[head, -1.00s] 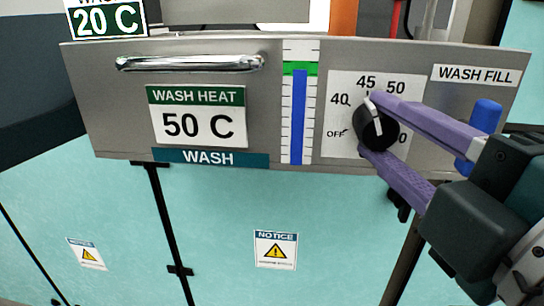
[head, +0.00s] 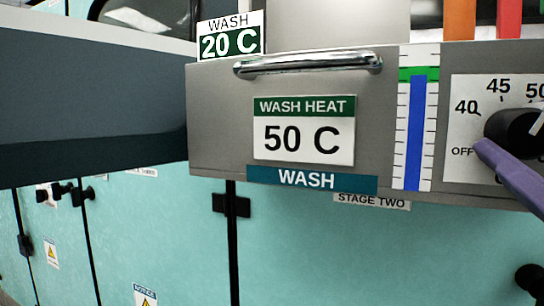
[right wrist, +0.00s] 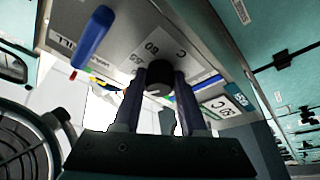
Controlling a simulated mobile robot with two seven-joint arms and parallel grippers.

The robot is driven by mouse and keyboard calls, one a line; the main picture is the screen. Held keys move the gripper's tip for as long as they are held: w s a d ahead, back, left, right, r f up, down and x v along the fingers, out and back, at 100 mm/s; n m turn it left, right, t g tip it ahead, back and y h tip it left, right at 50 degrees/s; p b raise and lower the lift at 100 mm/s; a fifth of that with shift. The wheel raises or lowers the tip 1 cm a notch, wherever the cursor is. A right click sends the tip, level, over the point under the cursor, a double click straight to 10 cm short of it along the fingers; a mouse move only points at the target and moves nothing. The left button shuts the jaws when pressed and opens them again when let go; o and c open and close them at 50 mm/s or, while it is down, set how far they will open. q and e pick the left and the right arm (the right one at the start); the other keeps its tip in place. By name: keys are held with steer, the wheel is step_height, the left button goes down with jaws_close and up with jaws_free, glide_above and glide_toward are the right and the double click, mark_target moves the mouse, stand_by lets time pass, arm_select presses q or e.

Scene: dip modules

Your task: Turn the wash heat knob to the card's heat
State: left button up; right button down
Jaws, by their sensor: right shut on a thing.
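The card (head: 304,131) on the grey panel in the head view reads WASH HEAT 50 C. The black wash heat knob (head: 508,128) is at the right edge of the head view, partly cut off. Its dial plate (head: 468,100) shows OFF, 40, 45 and part of 50. The knob's white pointer leans up and right, seemingly toward 50. One purple finger of my right gripper (head: 510,172) touches the knob from below. The right wrist view shows both fingers of that gripper (right wrist: 160,84) shut around the knob (right wrist: 158,76). My left gripper is out of view.
A metal bar handle (head: 308,64) crosses the panel above the card. A 20 C wash sign (head: 230,36) stands at the panel's top left. A gauge with a blue column (head: 415,130) is left of the dial. A blue handle (right wrist: 93,35) sticks out near the knob.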

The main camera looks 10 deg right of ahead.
steer(key=shift+m+h, duration=0.4)
steer(key=shift+m, duration=0.2)
steer(key=shift+c, duration=2.3)
jaws_free()
steer(key=shift+s+a+f, duration=0.2)
steer(key=shift+s+f, duration=0.05)
steer(key=shift+s, duration=0.15)
steer(key=b+v, duration=0.1)
steer(key=v, duration=0.8)
steer(key=shift+b, duration=0.4)
